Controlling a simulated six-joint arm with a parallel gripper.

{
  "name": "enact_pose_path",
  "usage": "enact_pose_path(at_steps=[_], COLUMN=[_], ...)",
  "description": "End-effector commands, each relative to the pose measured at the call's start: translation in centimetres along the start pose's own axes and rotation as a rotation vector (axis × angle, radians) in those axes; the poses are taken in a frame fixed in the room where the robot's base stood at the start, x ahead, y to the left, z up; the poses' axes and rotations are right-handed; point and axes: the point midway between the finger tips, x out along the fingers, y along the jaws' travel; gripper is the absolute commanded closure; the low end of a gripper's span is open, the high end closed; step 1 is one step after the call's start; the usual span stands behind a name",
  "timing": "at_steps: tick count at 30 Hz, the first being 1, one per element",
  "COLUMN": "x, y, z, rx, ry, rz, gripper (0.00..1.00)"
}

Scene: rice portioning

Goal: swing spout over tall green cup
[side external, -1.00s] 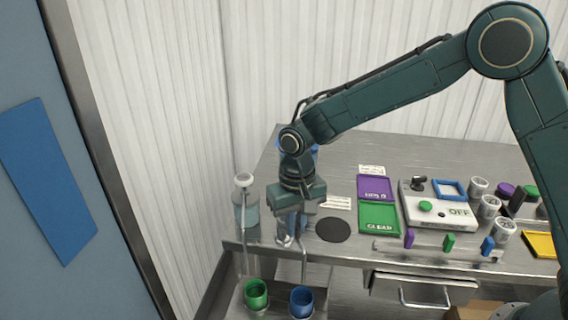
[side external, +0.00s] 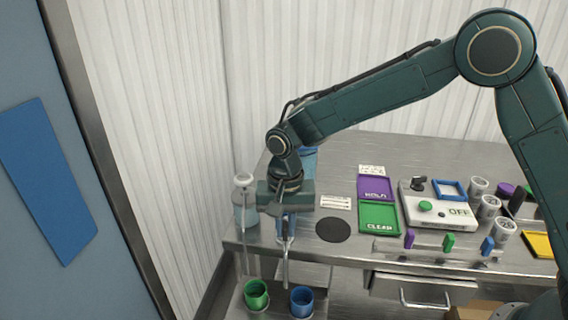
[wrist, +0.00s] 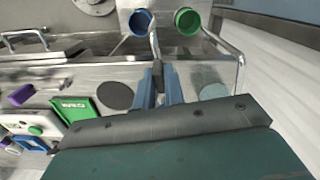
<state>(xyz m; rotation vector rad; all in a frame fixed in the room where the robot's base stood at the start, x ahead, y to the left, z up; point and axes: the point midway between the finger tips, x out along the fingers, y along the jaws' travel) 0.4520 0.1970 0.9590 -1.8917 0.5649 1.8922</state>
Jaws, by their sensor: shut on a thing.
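The green cup (side external: 256,294) stands at the left on the low shelf, with the blue cup (side external: 301,302) to its right. In the wrist view the green cup (wrist: 187,20) is at the top, right of the blue cup (wrist: 139,21). My gripper (side external: 286,232) is above the table's front edge, shut on the spout (side external: 286,262), a thin metal tube hanging forward and down. In the wrist view my gripper's fingers (wrist: 160,84) close around its dark part, and the spout (wrist: 154,40) ends between the two cups, nearer the blue one. My gripper hides the spout's upper part.
A clear vessel with bluish contents (side external: 245,212) and its own thin pipe stand left of my gripper. A black disc (side external: 333,230), green tray (side external: 380,218), purple tray (side external: 376,188) and switch box (side external: 437,207) lie to the right. A wall is close on the left.

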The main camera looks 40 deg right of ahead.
Motion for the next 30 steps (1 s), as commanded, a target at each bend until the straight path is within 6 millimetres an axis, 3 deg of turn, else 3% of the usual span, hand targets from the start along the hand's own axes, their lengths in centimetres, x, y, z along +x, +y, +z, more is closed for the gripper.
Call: enact_pose_path(at_steps=[18,30], x=[0.0,-0.1], y=[-3.1,-4.0], z=[-0.9,-1.7], rx=[0.577,0.801], ry=[0.0,0.0], rz=[-0.001,-0.001], gripper=[1.0,1.0])
